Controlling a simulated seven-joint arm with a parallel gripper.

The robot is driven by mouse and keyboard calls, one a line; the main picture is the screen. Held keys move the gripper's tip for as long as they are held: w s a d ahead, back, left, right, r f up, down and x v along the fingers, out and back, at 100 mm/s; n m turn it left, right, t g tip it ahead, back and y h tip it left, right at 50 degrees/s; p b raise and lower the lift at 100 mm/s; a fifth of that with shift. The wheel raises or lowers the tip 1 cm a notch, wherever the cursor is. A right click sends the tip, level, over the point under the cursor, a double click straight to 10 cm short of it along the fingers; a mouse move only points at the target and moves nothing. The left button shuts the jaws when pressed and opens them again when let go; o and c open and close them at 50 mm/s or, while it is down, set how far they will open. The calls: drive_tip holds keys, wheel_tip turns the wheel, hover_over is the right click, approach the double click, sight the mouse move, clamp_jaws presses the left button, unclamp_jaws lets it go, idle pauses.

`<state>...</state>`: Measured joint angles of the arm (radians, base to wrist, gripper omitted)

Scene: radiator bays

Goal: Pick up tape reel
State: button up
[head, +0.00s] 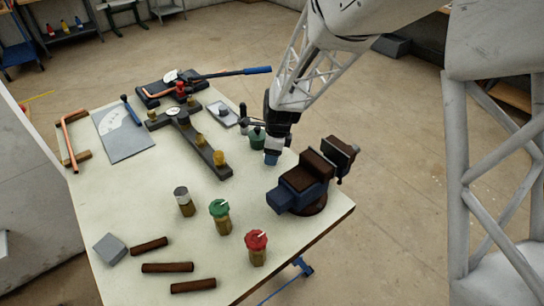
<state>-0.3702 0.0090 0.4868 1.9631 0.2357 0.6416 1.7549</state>
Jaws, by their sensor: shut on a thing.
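My gripper (276,143) reaches down over the right side of the white work table, behind the vise. It is shut on a small blue thing (271,158) at its fingertips, which looks like the tape reel. The reel is mostly covered by the fingers, and its shape is hard to make out. I cannot tell whether it touches the table top.
A vise (305,185) stands close in front of my gripper. A green-topped piece (257,139) is just left of it. Green (219,208) and red (256,240) capped valves stand nearer. A dark manifold bar (205,150) lies left. The table's (135,195) middle left is clear.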

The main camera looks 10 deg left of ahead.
wheel_tip(320, 180, up, 8)
drive_tip(key=shift+r, duration=0.1)
idle(0.4)
drive_tip(key=shift+a, duration=0.1)
idle(0.5)
drive_tip(key=w+a+r+n+h, duration=0.1)
drive_tip(key=a+n, duration=0.7)
drive_tip(key=n, duration=0.5)
drive_tip(key=w+a+r+n+g+h, duration=0.1)
drive_tip(key=a+r+n+h, duration=0.1)
drive_tip(key=a+n, duration=0.7)
drive_tip(key=n, duration=0.5)
drive_tip(key=shift+w+r, duration=0.2)
drive_tip(key=shift+r, duration=0.05)
drive_tip(key=shift+a, duration=0.1)
drive_tip(key=shift+f, duration=0.15)
